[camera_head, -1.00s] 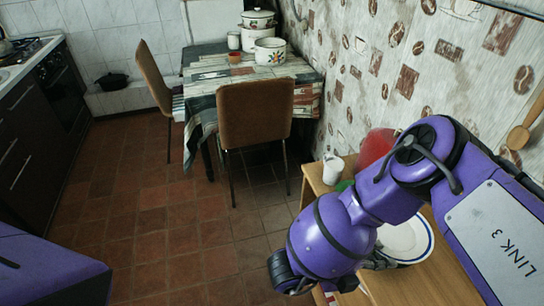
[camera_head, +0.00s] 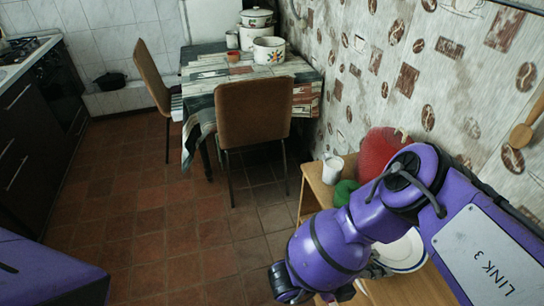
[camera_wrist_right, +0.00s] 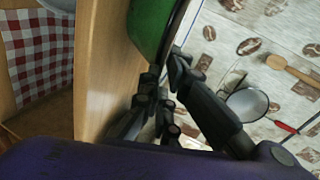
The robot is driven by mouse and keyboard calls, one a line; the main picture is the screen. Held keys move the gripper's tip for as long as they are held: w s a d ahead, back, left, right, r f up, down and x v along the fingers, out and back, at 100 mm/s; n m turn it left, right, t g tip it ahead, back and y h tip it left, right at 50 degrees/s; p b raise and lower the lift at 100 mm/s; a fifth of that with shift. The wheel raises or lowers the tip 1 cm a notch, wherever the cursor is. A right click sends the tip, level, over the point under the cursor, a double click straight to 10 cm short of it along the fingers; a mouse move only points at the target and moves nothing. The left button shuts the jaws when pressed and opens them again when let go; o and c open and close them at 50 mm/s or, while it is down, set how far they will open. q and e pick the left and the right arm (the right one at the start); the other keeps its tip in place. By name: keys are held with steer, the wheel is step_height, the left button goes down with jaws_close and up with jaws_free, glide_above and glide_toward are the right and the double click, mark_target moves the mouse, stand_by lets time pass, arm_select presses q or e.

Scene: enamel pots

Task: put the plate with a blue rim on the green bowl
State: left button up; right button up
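The plate with a blue rim (camera_head: 408,250) is at the right of the head view, white, partly behind my right arm. My right gripper (camera_head: 376,268) is at its near left edge, mostly hidden by the arm. In the right wrist view, the fingers (camera_wrist_right: 165,72) lie on both sides of a thin pale edge, which appears to be the plate's rim, and look closed on it. The green bowl (camera_wrist_right: 150,25) is close beside the fingertips, on the plate's underside; I cannot tell whether they touch. My left gripper is out of view.
On the wooden cabinet (camera_head: 312,196) stand a white cup (camera_head: 333,170), a green item (camera_head: 345,193) and a red item (camera_head: 378,150) by the patterned wall. A table with enamel pots (camera_head: 269,50) and brown chairs (camera_head: 254,115) stand farther off. The floor at left is clear.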

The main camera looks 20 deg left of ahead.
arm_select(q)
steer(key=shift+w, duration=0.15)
arm_select(e)
steer(key=o, duration=0.4)
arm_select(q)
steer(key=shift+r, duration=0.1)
